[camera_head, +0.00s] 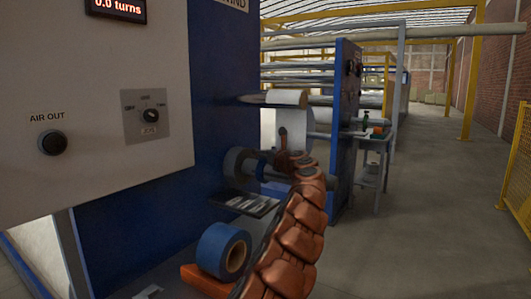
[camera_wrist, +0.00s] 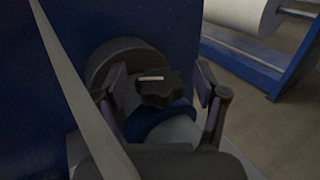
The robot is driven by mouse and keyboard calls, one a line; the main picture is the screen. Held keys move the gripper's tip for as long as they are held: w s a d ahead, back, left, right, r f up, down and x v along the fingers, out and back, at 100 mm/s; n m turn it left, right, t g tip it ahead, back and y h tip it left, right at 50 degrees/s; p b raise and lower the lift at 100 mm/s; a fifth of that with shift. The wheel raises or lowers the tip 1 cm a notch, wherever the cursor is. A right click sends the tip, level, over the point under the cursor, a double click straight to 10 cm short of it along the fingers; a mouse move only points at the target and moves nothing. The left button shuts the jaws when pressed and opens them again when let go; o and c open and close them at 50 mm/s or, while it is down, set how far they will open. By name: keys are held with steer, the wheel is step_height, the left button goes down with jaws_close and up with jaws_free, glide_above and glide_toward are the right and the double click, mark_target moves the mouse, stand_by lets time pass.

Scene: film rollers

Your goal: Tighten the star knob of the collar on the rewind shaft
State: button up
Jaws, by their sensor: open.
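In the wrist view the dark star knob (camera_wrist: 160,92), with a pale mark on top, sits between the two fingers of my gripper (camera_wrist: 160,84). The gripper is open, with a visible gap to the knob on each side. A dark round collar or shaft end (camera_wrist: 122,58) is behind the knob, against a blue panel. A blue ring-shaped part shows below the knob. In the head view my brown segmented arm reaches up to the rewind shaft (camera_head: 272,176) beside the blue machine. The arm's end hides the knob there, and the fingers are hard to make out.
A grey bar (camera_wrist: 84,100) crosses the wrist view close to the left finger. In the head view a small shelf (camera_head: 245,204) juts out below the shaft. A blue roll (camera_head: 222,250) is near my arm, lower down. Open floor (camera_head: 420,235) lies to the right.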

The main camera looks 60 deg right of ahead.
steer(key=c, duration=1.2)
steer(key=shift+o, duration=0.2)
